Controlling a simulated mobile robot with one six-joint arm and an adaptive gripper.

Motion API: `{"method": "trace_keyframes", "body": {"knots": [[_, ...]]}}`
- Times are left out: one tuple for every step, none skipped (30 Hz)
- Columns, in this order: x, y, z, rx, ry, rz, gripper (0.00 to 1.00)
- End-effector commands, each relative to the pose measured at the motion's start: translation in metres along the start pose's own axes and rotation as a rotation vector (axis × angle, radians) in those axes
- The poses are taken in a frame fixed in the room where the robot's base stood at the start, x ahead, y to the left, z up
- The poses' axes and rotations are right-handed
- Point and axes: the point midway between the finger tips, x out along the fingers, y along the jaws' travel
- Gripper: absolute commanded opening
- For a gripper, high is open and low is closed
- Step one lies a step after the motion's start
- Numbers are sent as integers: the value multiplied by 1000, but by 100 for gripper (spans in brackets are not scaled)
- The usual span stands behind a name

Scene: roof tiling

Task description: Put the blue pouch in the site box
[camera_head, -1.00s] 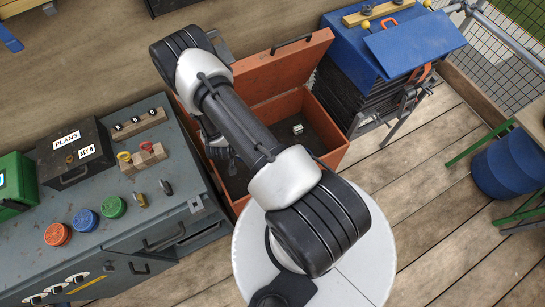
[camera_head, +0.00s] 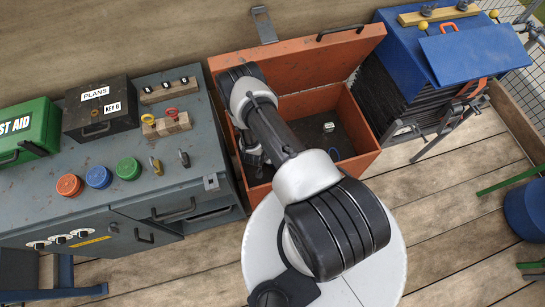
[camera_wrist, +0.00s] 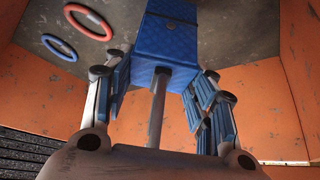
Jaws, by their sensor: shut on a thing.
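The site box (camera_head: 352,168) is the orange open-topped box in the head view, with its lid swung back. My gripper (camera_head: 256,165) is down inside its left part and is mostly hidden by my arm there. In the wrist view, my gripper (camera_wrist: 160,82) is shut on the blue pouch (camera_wrist: 170,38), a quilted blue block with a dark band. The orange box walls (camera_wrist: 270,110) surround it, and the grey box floor lies beyond. I cannot tell whether the pouch touches the floor. The pouch is hidden in the head view.
A red ring (camera_wrist: 88,19) and a blue ring (camera_wrist: 59,47) lie on the box floor. A small pale object (camera_head: 328,127) is also inside. A grey bench (camera_head: 60,210) stands left of the box, and a blue-topped stand (camera_head: 430,60) stands right.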

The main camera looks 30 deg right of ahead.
Motion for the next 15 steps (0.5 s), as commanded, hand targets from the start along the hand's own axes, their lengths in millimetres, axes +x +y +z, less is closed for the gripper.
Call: {"method": "trace_keyframes", "body": {"knots": [[7, 1, 5, -1, -1, 2, 0], [11, 1, 8, 0, -1, 2, 0], [17, 1, 11, 0, 0, 1, 0], [22, 1, 13, -1, -1, 2, 0], [26, 1, 16, -1, 0, 2, 0], [30, 1, 18, 0, 0, 2, 0], [32, 1, 19, 0, 0, 1, 0], [33, 1, 20, 0, 0, 1, 0], [33, 0, 19, 0, 0, 1, 0], [33, 0, 19, 0, 0, 1, 0], [32, 0, 19, 0, 0, 1, 0], [32, 0, 18, 0, 0, 1, 0], [32, 0, 18, 0, 0, 1, 0], [32, 0, 18, 0, 0, 1, 0], [32, 0, 19, 0, 0, 1, 0]]}}
